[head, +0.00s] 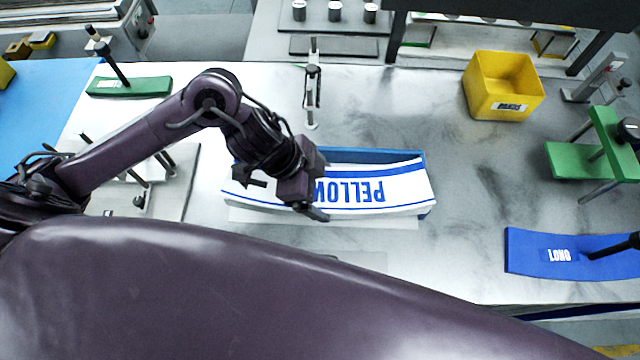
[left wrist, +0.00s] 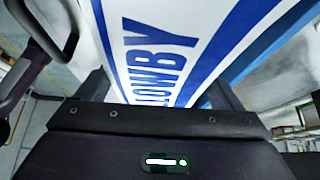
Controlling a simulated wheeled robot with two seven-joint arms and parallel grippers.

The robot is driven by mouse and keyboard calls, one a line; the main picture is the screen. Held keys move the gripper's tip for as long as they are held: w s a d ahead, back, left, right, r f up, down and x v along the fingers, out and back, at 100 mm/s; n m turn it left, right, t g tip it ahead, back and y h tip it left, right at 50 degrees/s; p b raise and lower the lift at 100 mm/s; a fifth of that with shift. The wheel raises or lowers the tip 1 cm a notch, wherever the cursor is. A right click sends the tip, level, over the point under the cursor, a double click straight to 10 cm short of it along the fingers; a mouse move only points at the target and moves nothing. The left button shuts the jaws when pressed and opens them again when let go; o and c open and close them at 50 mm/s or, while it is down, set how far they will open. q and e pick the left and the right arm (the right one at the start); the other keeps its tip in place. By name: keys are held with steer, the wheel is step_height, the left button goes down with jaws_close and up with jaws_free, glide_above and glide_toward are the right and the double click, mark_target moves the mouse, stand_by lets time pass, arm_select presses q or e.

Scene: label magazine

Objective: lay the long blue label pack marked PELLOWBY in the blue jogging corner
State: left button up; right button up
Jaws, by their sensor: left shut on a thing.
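The long label pack (head: 400,194) is white with blue stripes and blue lettering, of which PELLOW shows upside down in the head view. Its lettering also shows in the left wrist view (left wrist: 160,62), running up and away from the jaws. My left gripper (head: 287,198) is shut on the pack left of its middle and hides part of the lettering. I cannot tell how far the pack is above the table. A blue plate marked LONG (head: 530,252), apparently the blue jogging corner, is at the right edge, partly cut off. My right gripper is not in view.
A yellow bin (head: 503,88) stands at the back right. A green fixture (head: 580,160) stands at the right, above the blue plate. A slim upright post (head: 312,90) is behind the pack. The grey table (head: 465,215) between pack and blue plate is clear.

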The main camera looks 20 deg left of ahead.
arm_select(q)
steer(key=shift+f, duration=0.15)
steer(key=o, duration=1.2)
steer(key=shift+r, duration=0.4)
steer(key=v, duration=1.1)
steer(key=shift+s+a+r+b, duration=0.15)
steer(key=shift+a+r+b, duration=0.05)
steer(key=shift+r+b, duration=0.1)
